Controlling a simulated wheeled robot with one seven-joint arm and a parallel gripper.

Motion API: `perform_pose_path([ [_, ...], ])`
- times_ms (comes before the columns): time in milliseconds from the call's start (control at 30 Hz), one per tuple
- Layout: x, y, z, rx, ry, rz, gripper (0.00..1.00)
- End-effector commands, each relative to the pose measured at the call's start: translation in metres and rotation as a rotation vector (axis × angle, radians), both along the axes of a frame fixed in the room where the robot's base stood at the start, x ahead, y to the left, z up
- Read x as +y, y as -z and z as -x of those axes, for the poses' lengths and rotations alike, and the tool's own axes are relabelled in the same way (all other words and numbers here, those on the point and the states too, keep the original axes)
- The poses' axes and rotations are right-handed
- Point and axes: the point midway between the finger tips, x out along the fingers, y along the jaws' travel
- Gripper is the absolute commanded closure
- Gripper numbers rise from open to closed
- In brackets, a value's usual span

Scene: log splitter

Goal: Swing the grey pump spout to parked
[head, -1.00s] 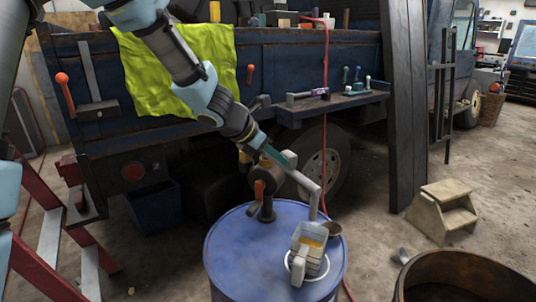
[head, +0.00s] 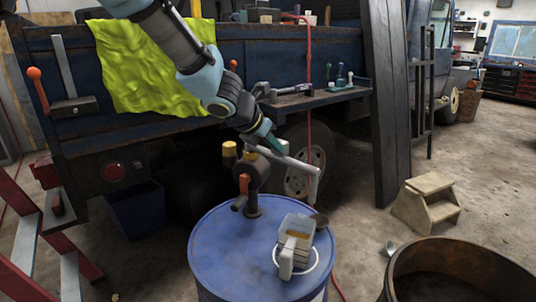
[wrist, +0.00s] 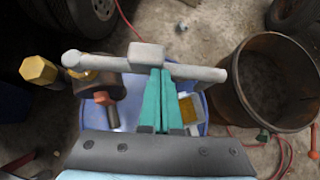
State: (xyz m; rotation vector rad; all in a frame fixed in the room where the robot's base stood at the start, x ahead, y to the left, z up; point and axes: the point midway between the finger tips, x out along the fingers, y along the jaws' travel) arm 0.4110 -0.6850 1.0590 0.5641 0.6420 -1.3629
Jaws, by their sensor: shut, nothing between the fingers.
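The grey pump spout (head: 300,163) reaches right from the brown pump (head: 250,178) on the blue drum (head: 225,250), its end bent down behind and above the jug (head: 294,248). In the wrist view the spout (wrist: 200,73) runs across the picture as a grey bar with a block (wrist: 147,53) midway. My gripper (head: 277,146) is shut and empty, its teal fingertips (wrist: 156,75) against or very close to the spout beside that block; I cannot tell if they touch. The jug (wrist: 188,108) is partly hidden behind the fingers in the wrist view.
A rusty open barrel (head: 450,275) stands at the right front. A wooden step stool (head: 428,208) and the truck bed (head: 300,55) with a tool shelf (head: 320,98) lie beyond. A red hose (head: 308,100) hangs behind the spout. Red frame bars (head: 45,245) stand left.

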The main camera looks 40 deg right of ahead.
Motion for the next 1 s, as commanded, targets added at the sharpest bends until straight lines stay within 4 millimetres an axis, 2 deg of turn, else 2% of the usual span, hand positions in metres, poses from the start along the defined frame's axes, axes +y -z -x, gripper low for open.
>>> perform_pose_path([
  [1000,-0.041,-0.001,0.001,0.001,-0.25,0.001,1.0],
])
